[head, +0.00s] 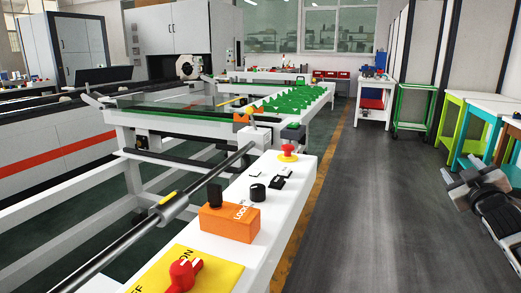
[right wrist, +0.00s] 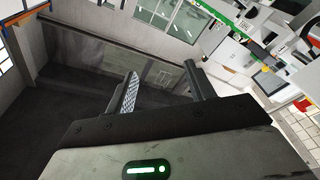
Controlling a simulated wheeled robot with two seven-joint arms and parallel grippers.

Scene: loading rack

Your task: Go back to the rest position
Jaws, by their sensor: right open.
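My right gripper (head: 462,182) is at the right edge of the head view, above the dark floor and well apart from the rack. In the right wrist view its two fingers (right wrist: 160,88) stand apart with nothing between them. My left gripper is not in the head view. The white loading rack (head: 262,213) runs from the lower middle into the distance. On it are a yellow plate with a red rotary knob (head: 183,274), an orange lock box (head: 228,222) and a red emergency button (head: 288,153).
A dark floor aisle (head: 355,215) lies open between the rack and the right side. Green, yellow-green and teal tables stand at the right, including a green frame table (head: 414,105). A long steel bar (head: 130,243) lies along the rack's left side. Large grey machine cabinets (head: 175,38) stand behind.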

